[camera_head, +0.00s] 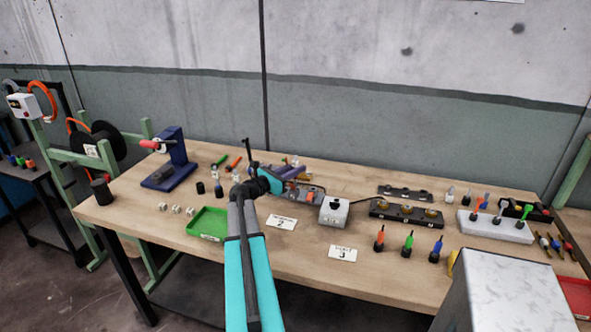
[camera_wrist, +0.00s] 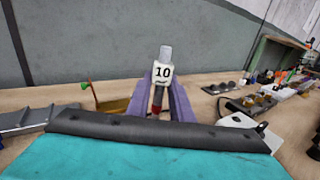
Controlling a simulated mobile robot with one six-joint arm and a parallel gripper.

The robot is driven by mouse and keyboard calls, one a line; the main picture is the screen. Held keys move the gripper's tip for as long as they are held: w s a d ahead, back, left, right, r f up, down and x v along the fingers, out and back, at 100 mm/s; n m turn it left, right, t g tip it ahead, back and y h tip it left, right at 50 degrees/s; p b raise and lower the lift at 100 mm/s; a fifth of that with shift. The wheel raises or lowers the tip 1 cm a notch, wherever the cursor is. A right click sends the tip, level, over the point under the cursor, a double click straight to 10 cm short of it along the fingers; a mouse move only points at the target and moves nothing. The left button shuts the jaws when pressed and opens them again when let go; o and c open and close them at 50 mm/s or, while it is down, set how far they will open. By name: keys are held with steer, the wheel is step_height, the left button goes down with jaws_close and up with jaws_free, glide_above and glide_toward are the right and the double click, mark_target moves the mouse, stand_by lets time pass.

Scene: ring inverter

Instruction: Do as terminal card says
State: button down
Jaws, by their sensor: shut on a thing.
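My gripper (camera_wrist: 165,105) has two purple fingers and is shut on a small tagged piece (camera_wrist: 162,73). The piece has a pale top, a white tag reading "10" and a dark and red lower part. In the head view my gripper is above the back middle of the bench, partly hidden by my arm. A white card marked "2" (camera_head: 281,222) and one marked "3" (camera_head: 342,254) lie on the bench; their small print is unreadable. A dark block with brass terminals (camera_head: 406,211) lies right of a grey-white box with a dark knob (camera_head: 334,210).
A green tray (camera_head: 208,222), white cubes (camera_head: 176,210) and a blue press (camera_head: 172,160) stand left. Colored-handled tools (camera_head: 408,243) stand in front of the terminal block. A white rack (camera_head: 495,228) stands right. Bare bench (camera_head: 385,275) lies at the front.

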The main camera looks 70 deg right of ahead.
steer(key=shift+f+b, duration=0.75)
steer(key=shift+f, duration=0.6)
stand_by(0.3)
steer(key=c, duration=1.5)
jaws_free()
steer(key=shift+f, duration=0.1)
steer(key=b+v, duration=0.2)
steer(key=v, duration=1.1)
steer(key=shift+w+a+b, duration=0.2)
steer(key=shift+a+b, duration=0.15)
